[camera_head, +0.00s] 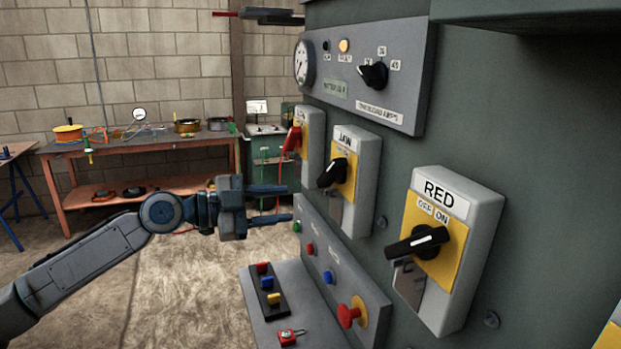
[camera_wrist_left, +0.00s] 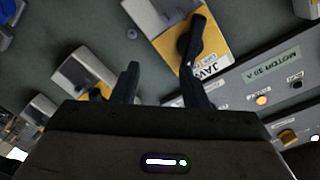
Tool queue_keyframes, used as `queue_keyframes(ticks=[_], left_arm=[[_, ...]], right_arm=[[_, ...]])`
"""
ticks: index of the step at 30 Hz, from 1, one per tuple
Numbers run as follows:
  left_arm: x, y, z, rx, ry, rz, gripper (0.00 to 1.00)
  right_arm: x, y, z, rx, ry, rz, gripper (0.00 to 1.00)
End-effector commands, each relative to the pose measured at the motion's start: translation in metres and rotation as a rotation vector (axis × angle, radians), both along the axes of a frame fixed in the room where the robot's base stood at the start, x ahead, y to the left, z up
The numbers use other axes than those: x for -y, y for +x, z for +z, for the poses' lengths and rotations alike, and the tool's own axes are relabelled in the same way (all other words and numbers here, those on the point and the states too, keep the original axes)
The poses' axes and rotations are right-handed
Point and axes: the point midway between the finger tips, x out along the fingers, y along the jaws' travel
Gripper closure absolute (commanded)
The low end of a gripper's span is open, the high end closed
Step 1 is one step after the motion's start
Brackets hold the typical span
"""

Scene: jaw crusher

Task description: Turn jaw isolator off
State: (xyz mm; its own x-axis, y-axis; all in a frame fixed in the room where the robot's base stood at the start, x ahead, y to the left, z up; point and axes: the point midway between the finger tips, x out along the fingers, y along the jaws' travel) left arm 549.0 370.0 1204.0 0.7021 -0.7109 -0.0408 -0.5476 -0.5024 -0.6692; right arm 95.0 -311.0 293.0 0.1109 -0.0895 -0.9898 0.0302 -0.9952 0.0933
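The jaw isolator (camera_head: 365,165) is a grey box with a yellow plate and a label that appears to read JAW, on the green cabinet wall. Its black handle (camera_head: 331,173) points down and left in the head view. My left gripper (camera_head: 290,203) is open and empty, left of and slightly below that handle, with a visible gap. In the left wrist view the jaw isolator (camera_wrist_left: 221,35) is at the top, upside down, and its handle lies just beyond the right fingertip of my left gripper (camera_wrist_left: 160,85). My right gripper is not in view.
The RED isolator (camera_head: 480,215) stands nearer on the right, and a red-handled isolator (camera_head: 313,128) farther left. A meter panel (camera_head: 415,60) is above. A button panel (camera_head: 345,258) with a red mushroom button (camera_head: 348,315) is below. An orange workbench (camera_head: 160,143) stands behind.

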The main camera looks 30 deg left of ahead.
Motion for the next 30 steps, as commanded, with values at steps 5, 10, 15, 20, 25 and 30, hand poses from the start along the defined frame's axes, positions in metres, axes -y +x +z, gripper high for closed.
queue_keyframes(ticks=[5,10,15,20,25,30], left_arm=[[-0.018,0.002,0.036,0.072,0.002,0.045,0.60],[-0.018,0.005,0.045,0.085,-0.008,0.046,0.60],[-0.011,0.012,0.050,0.086,-0.025,0.031,0.60],[-0.002,0.022,0.052,0.079,-0.033,0.024,0.60],[0.008,0.034,0.052,0.068,-0.041,0.027,0.60],[0.018,0.047,0.051,0.058,-0.045,0.031,0.60]], right_arm=[[0.000,0.000,0.000,0.000,0.000,0.000,0.64],[0.000,-0.001,0.007,0.000,0.000,-0.001,0.64],[0.000,-0.004,0.021,-0.002,-0.002,-0.001,0.64],[-0.001,-0.007,0.034,-0.003,-0.003,-0.003,0.64],[-0.001,-0.010,0.045,-0.005,-0.004,-0.003,0.64],[-0.001,-0.013,0.056,-0.006,-0.005,-0.004,0.64]])
